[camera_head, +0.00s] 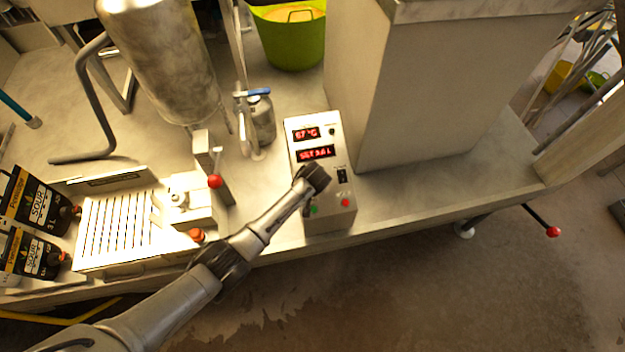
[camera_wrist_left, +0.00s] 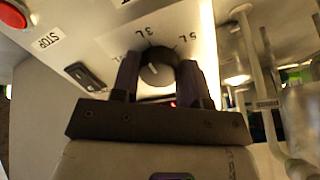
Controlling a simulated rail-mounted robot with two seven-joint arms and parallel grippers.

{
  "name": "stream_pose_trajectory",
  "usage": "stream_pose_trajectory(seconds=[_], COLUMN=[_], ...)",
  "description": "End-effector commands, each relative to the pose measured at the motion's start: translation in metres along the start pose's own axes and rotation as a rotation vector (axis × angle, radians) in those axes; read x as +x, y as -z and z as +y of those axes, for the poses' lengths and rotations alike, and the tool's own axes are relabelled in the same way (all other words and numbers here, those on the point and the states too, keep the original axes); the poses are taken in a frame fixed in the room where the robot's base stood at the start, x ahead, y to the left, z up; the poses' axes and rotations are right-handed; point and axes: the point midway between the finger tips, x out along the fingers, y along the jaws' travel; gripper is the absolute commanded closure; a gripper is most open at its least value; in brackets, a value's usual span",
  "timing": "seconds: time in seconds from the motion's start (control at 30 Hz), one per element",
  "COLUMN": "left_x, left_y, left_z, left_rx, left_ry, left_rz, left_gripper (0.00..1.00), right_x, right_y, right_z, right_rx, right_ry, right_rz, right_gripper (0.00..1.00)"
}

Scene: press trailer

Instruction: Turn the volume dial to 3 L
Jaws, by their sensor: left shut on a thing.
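The control box (camera_head: 328,208) stands on the steel bench, with two red displays; the upper seems to read 67 °C and the lower (camera_head: 316,153) reads SET 3-point-something L, its last digit unclear. In the left wrist view the round volume dial (camera_wrist_left: 158,68) sits between my fingers, with labels 3 L (camera_wrist_left: 150,31) and 5 L (camera_wrist_left: 187,38) around it. A pale mark shows on the dial; its exact direction is hard to tell. My left gripper (camera_head: 316,176) is shut on the dial and hides it in the head view; its fingers also show in the left wrist view (camera_wrist_left: 158,80). My right gripper is not in view.
A big steel housing (camera_head: 430,90) stands close on the right. A blue-handled valve (camera_head: 255,93) and a red-knobbed lever (camera_head: 215,181) stand left.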

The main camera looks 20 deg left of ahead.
Motion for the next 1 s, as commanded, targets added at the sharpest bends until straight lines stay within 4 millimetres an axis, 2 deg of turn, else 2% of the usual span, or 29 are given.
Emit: stream_pose_trajectory(seconds=[0.07,0.1,0.37,0.6,0.73,1.0], left_x=[0.001,0.001,0.000,-0.001,-0.007,-0.047], left_y=[0.000,0.000,0.000,0.000,0.001,0.001], left_z=[0.000,0.000,0.000,0.000,0.000,0.000], left_rx=[0.000,0.001,0.001,0.001,0.001,0.001], left_ry=[0.000,0.000,0.000,0.000,-0.001,-0.002], left_rz=[0.000,0.000,0.000,0.000,0.003,0.003], left_gripper=[0.83,0.57,0.33,0.33,0.33,0.33], right_x=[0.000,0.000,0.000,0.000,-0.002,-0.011], right_y=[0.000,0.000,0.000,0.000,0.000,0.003], right_z=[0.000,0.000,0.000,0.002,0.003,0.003], right_rx=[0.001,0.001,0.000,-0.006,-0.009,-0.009], right_ry=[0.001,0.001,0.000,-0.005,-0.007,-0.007], right_rz=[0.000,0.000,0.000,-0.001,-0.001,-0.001], right_gripper=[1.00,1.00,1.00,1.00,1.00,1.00])
